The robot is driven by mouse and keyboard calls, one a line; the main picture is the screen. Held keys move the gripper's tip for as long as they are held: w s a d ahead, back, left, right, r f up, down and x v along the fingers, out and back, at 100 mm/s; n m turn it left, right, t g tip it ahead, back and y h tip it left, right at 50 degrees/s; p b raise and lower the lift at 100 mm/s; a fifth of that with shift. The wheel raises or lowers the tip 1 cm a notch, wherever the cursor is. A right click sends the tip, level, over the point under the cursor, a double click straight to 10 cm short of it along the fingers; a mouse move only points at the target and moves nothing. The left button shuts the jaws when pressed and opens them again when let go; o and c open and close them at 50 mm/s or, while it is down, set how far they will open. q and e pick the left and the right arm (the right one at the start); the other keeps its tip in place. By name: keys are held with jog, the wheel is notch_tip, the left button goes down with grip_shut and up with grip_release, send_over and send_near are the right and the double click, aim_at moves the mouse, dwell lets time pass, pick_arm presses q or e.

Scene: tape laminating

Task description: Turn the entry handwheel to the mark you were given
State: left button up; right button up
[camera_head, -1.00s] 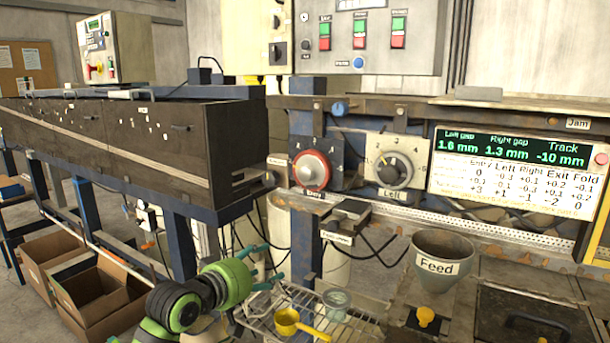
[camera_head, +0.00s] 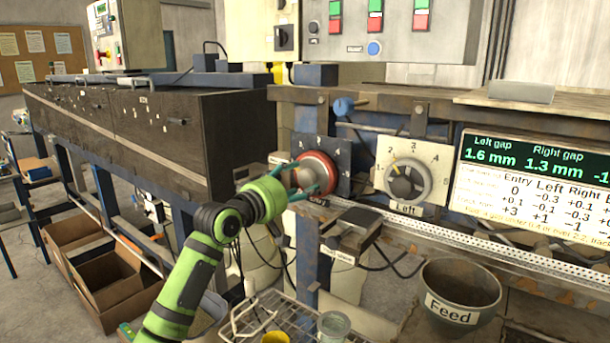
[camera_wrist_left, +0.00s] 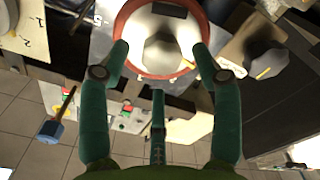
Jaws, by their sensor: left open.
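The entry handwheel is a red-rimmed wheel (camera_head: 324,166) with a pale hub, mounted on a dark dial plate on the machine front. My left gripper (camera_head: 300,180) is at the wheel, its teal fingers spread around the hub and in front of the face. In the left wrist view the wheel (camera_wrist_left: 163,70) fills the top middle, with a grey faceted hub. The open fingers (camera_wrist_left: 160,60) stand on either side of it, overlapping the red rim; I cannot tell if they touch. The gripper hides part of the wheel and its label. My right gripper is not in view.
The Left dial (camera_head: 405,182) sits just right of the wheel, beside the gap display (camera_head: 530,165). A ledge with a dark block (camera_head: 350,230) juts out below. The Feed pot (camera_head: 459,298) and a wire rack (camera_head: 265,318) stand lower in front.

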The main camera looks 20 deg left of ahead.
pick_arm(q)
jog(key=shift+x, duration=1.05)
jog(key=shift+w+d+f+p, duration=0.1)
jog(key=shift+w+p, duration=0.2)
jog(key=shift+w, duration=0.1)
jog(key=shift+c, duration=0.4)
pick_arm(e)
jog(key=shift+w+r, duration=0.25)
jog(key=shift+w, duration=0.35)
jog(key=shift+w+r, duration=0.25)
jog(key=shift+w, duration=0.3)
pick_arm(q)
jog(key=c, duration=1.1)
jog(key=shift+o, duration=0.2)
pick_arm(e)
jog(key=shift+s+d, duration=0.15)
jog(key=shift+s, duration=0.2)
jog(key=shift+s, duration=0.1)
